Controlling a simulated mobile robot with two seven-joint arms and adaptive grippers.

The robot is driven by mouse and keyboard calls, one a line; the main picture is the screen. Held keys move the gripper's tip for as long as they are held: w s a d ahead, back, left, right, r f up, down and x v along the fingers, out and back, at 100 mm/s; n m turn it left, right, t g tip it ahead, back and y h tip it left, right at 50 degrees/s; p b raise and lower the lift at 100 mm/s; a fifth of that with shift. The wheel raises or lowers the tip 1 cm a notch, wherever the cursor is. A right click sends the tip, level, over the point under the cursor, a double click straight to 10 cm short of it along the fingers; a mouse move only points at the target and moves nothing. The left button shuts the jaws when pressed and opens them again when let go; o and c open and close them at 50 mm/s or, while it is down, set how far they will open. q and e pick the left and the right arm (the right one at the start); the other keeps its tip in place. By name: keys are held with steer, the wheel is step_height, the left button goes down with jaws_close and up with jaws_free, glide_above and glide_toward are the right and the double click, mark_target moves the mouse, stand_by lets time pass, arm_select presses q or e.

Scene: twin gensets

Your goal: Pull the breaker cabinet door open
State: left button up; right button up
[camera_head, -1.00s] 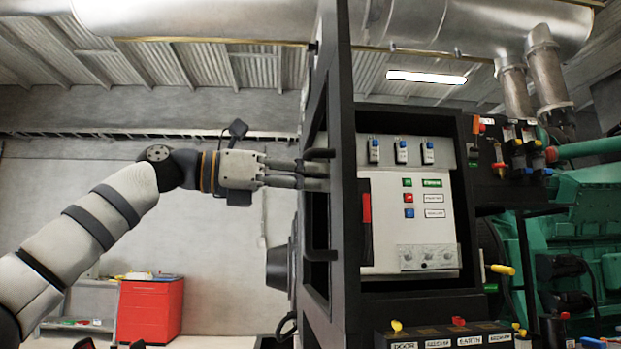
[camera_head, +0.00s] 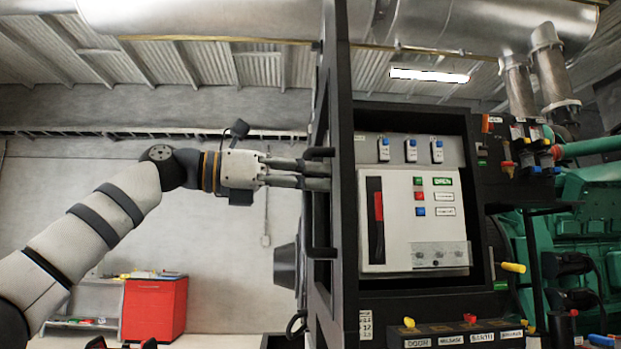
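The breaker cabinet door (camera_head: 344,240) is a tall black frame standing nearly edge-on to me, left of the cabinet's white panel (camera_head: 408,210). Its black bar handle (camera_head: 308,225) is on the left face of the frame. My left gripper (camera_head: 314,176) comes level from the left, its two grey fingers close together across the upper part of the handle. The fingers hide the bar there, so the contact itself is not clear. The panel carries a red lever (camera_head: 378,206) in a black slot, in full view.
A black ledge with labels and coloured knobs (camera_head: 470,320) juts out below the cabinet. A green genset (camera_head: 575,230) with pipes stands at right. A red tool cabinet (camera_head: 155,308) is far back left. Free room shows left of the door, under my arm.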

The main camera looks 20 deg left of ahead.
arm_select(q)
steer(key=o, duration=0.3)
steer(key=v, duration=1.2)
